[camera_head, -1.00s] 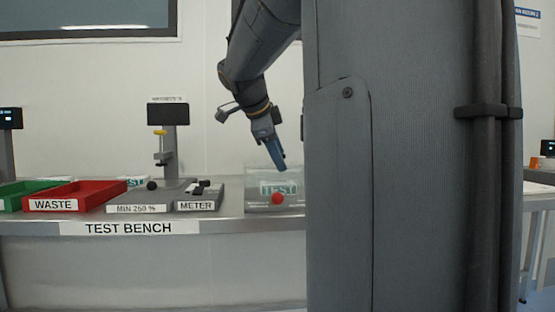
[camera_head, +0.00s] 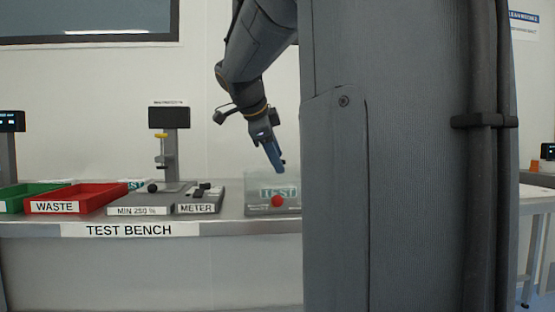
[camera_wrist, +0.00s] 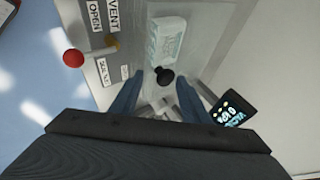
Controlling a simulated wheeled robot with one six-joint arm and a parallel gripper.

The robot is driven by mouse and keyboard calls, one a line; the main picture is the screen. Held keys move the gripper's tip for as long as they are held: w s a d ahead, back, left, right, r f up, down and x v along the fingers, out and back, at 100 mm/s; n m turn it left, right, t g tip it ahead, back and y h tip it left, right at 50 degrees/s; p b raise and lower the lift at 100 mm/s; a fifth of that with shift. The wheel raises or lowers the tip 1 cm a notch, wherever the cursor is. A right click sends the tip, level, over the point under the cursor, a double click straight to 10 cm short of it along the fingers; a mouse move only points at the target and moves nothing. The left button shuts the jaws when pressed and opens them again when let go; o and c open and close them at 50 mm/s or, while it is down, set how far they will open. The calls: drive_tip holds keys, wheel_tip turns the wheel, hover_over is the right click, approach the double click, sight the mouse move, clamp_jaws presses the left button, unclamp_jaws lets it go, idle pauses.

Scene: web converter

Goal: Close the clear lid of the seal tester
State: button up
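The seal tester (camera_head: 256,209) stands on the bench, partly hidden by my column. A faint clear panel (camera_head: 254,183) rises above its base, with a pouch marked TEST behind it and a red ball knob (camera_head: 277,201) in front. My gripper (camera_head: 279,169) points down at the tester's upper part. In the wrist view my gripper (camera_wrist: 160,77) is open. A black knob (camera_wrist: 165,75) shows between the fingertips, apart from both fingers as far as I see. The pouch (camera_wrist: 165,42) shows through clear material. I cannot tell the lid's exact angle.
The red ball knob is beside VENT, OPEN labels in the wrist view, and a small display (camera_wrist: 234,109) is at right. Left of the tester are the METER unit (camera_head: 198,208), a stand with a black display (camera_head: 169,117) and the red WASTE tray (camera_head: 84,207).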

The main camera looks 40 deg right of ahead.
drive_tip(key=v, duration=0.6)
drive_tip(key=shift+a+r+p, duration=0.25)
drive_tip(key=shift+r+p, duration=0.05)
drive_tip(key=shift+p, duration=0.1)
drive_tip(key=shift+s, duration=0.1)
drive_tip(key=a+f+n+y, duration=0.5)
drive_tip(key=a+f+n, duration=1)
drive_tip(key=a+f, duration=0.6)
drive_tip(key=s+a+f+n+g+y, duration=0.1)
drive_tip(key=s+a+f+n+y, duration=0.1)
drive_tip(key=s+a+f+n, duration=0.75)
drive_tip(key=s+a+f+n+g+y, duration=0.2)
drive_tip(key=s+a+f+n, duration=0.5)
drive_tip(key=s+a, duration=0.4)
drive_tip(key=d+r+m+p, duration=0.2)
drive_tip(key=d+r+p, duration=0.4)
drive_tip(key=p, duration=0.5)
drive_tip(key=d+r+m+h+p, duration=0.1)
drive_tip(key=d+r+m+p, duration=0.2)
drive_tip(key=d+r+p, duration=0.3)
wheel_tip(320, 180, up, 4)
drive_tip(key=p, duration=0.6)
drive_tip(key=shift+w, duration=0.2)
